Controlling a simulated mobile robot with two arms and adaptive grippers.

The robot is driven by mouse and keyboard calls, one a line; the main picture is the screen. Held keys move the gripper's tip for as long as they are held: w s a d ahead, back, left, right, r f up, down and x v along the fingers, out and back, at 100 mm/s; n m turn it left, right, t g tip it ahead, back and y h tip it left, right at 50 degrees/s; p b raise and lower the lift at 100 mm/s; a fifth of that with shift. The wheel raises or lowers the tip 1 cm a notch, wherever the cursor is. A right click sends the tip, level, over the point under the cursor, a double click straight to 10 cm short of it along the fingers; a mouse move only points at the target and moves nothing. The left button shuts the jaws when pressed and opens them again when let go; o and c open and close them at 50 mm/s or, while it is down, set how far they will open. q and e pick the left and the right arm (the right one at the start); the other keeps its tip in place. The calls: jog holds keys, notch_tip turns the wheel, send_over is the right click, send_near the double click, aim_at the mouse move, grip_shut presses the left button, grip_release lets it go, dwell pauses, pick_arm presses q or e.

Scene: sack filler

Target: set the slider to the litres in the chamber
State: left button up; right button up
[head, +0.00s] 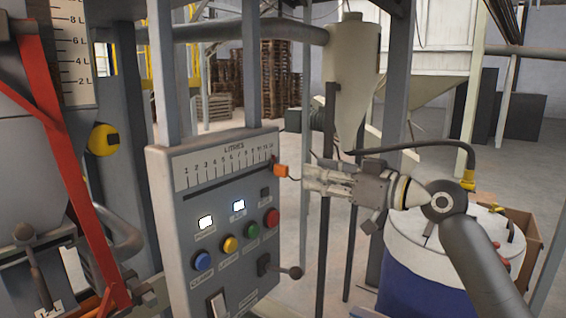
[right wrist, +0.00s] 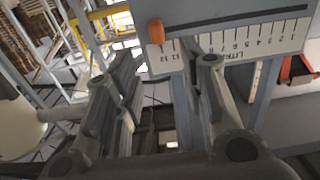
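The grey control panel (head: 225,215) carries a white LITRES scale (head: 225,160) numbered from 1 to 12, with a dark slot below it. The orange slider knob (head: 281,170) is at the right end of the slot, by the 12. It also shows in the right wrist view (right wrist: 156,32). My right gripper (head: 306,180) is just right of the knob. In the right wrist view its fingers (right wrist: 168,65) are spread and empty, with the knob beyond them. The chamber (head: 35,150) with its litre scale (head: 72,50) is at the left; its fill level cannot be read. My left gripper is out of view.
Lit displays, coloured buttons and a black-knobbed lever (head: 295,272) are on the panel below the slider. A red frame bar (head: 50,120) crosses the chamber. A blue and white drum (head: 410,275) stands under my right arm.

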aim_at(287, 167)
jog(key=p+x, duration=0.3)
jog(key=x, duration=0.6)
jog(key=shift+w+a+f+p, duration=0.1)
jog(key=shift+w+a+p, duration=0.2)
jog(key=shift+w+a, duration=0.1)
jog(key=shift+c, duration=0.5)
grip_shut()
